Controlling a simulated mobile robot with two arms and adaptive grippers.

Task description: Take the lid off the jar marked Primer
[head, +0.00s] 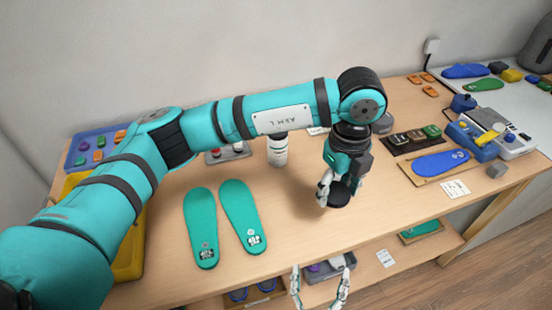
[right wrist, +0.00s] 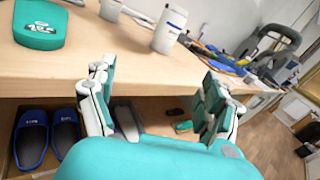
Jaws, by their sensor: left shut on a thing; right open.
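A white jar (head: 277,152) stands upright on the wooden table behind my left forearm, which hides its top. Its label is too small to read. A white jar with a dark label band also shows in the right wrist view (right wrist: 169,31). My left gripper (head: 331,190) is to the right of the jar, pointing down, shut on a round black piece like a lid (head: 340,197) just over the table. Its fingers partly cover the piece. My right gripper (head: 320,290) is open and empty in front of the table edge, and shows in the right wrist view (right wrist: 158,105).
Two teal insoles (head: 201,228) lie left of centre. A blue tray (head: 84,146) and a yellow bin are at the left. A blue insole on a board (head: 440,163) and a machine (head: 510,138) are at the right. A lower shelf (head: 415,250) holds more things.

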